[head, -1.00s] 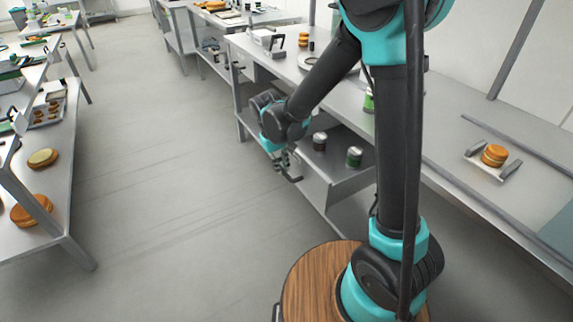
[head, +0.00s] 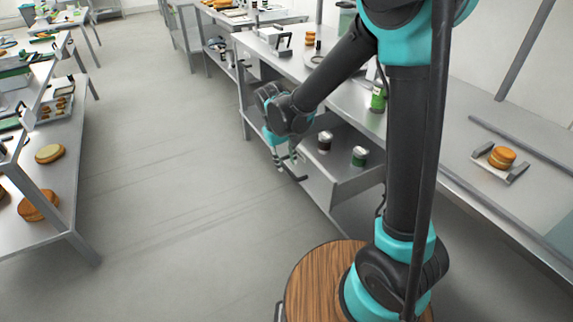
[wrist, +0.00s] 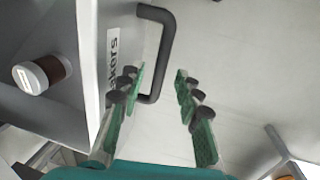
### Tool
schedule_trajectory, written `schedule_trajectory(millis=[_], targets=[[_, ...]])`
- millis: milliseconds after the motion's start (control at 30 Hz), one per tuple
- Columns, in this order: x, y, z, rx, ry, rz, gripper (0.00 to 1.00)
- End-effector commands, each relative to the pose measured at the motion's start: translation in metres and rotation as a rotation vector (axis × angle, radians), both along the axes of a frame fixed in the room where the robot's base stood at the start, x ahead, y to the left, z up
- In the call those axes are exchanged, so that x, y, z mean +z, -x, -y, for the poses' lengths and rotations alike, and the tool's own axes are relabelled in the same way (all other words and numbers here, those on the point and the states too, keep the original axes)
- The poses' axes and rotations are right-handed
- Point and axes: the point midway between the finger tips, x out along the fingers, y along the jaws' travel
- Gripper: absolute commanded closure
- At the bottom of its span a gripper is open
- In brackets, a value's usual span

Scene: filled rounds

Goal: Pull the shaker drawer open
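The shaker drawer (head: 345,188) is a grey metal drawer that stands out from under the counter. In the wrist view the drawer front (wrist: 95,60) carries a label ending in "akers" and a black bar handle (wrist: 166,45). A brown shaker with a white lid (wrist: 42,74) shows inside. My gripper (wrist: 160,85) is open at the handle's near end, its green-padded fingers apart. I cannot tell whether either finger touches the handle. In the head view my gripper (head: 288,168) is at the drawer front.
The counter (head: 465,135) runs above the drawer, with a green shaker (head: 378,97) and a small tray holding a stacked bun (head: 501,158). A shelf with buns (head: 50,153) stands at the left. The aisle floor (head: 165,160) between is clear.

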Motion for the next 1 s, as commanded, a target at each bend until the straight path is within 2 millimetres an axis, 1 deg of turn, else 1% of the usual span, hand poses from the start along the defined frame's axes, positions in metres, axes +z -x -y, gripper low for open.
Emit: schedule_trajectory(millis=[33, 300, 500, 600, 700, 1000], targets=[[0.01, 0.002, -0.001, 0.001, 0.0, 0.0, 0.66], [0.06, 0.007, -0.009, 0.001, 0.0, 0.0, 0.66], [0.087, 0.009, -0.014, 0.001, 0.0, 0.0, 0.66], [0.095, 0.01, -0.015, 0.0, 0.0, 0.0, 0.66], [0.098, 0.01, -0.015, 0.0, 0.0, 0.0, 0.66], [0.099, 0.01, -0.015, 0.0, 0.0, 0.0, 0.66]])
